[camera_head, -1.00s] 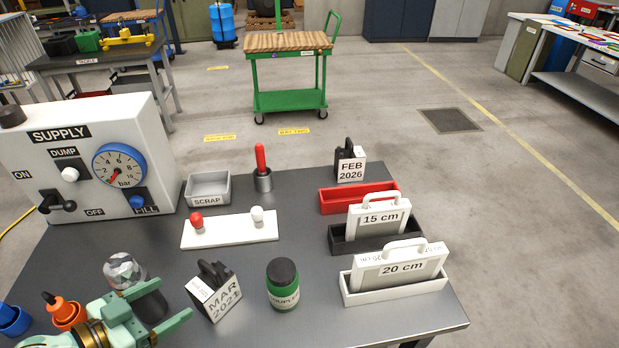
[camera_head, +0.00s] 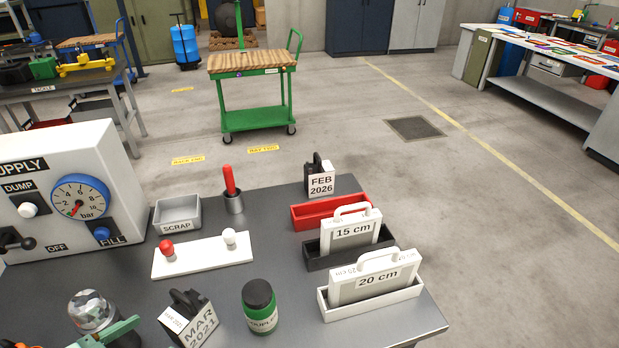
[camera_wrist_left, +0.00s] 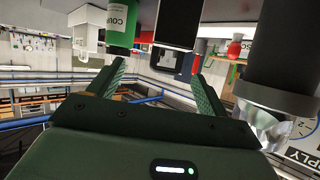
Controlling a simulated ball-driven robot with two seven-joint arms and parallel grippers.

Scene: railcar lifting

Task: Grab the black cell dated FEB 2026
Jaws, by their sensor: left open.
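The black cell labelled FEB 2026 (camera_head: 320,181) stands upright at the back of the dark table, behind the red tray, with a white label facing me. A second black cell, labelled MAR 2021 (camera_head: 190,319), stands at the front of the table. My left gripper is mostly cut off at the lower left in the head view; one green finger shows left of the MAR 2021 cell. In the left wrist view my left gripper (camera_wrist_left: 160,86) is open, with nothing between its fingers. It is well short of the FEB 2026 cell. My right gripper is not visible.
A green jar (camera_head: 260,307) stands right of the MAR 2021 cell. The red tray (camera_head: 309,219), 15 cm plate (camera_head: 352,232) and 20 cm plate (camera_head: 373,281) line the right side. A white board with knobs (camera_head: 200,259), scrap bin (camera_head: 177,215) and supply box (camera_head: 105,150) stand left.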

